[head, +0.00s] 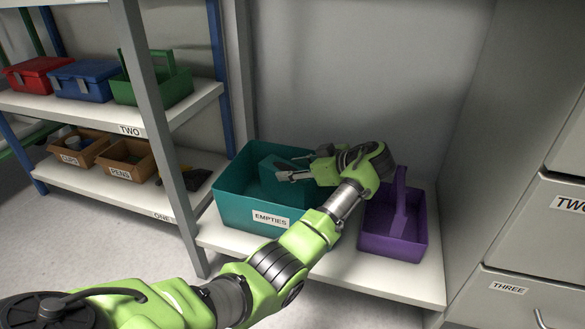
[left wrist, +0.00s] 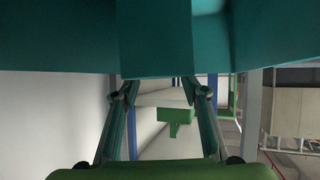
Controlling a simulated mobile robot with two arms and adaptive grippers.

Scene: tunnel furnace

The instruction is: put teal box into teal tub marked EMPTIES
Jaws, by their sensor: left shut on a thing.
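The teal tub (head: 236,211) stands on a low white shelf in the head view, with the EMPTIES label on its front. The teal box (head: 268,175) is inside the tub's outline, towards its right side. I cannot tell whether it touches the tub floor. My left gripper (head: 290,176) reaches in from the right over the tub's rim and is shut on the teal box. In the left wrist view, teal surfaces fill the top, with the box (left wrist: 155,40) in the middle. My right gripper is not in view.
A purple caddy (head: 393,226) stands right of the tub, below my left arm. A grey post (head: 158,120) rises left of the tub. Shelves farther left hold a red box (head: 38,74), a blue box (head: 84,80), a green caddy (head: 152,88) and brown bins (head: 126,160).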

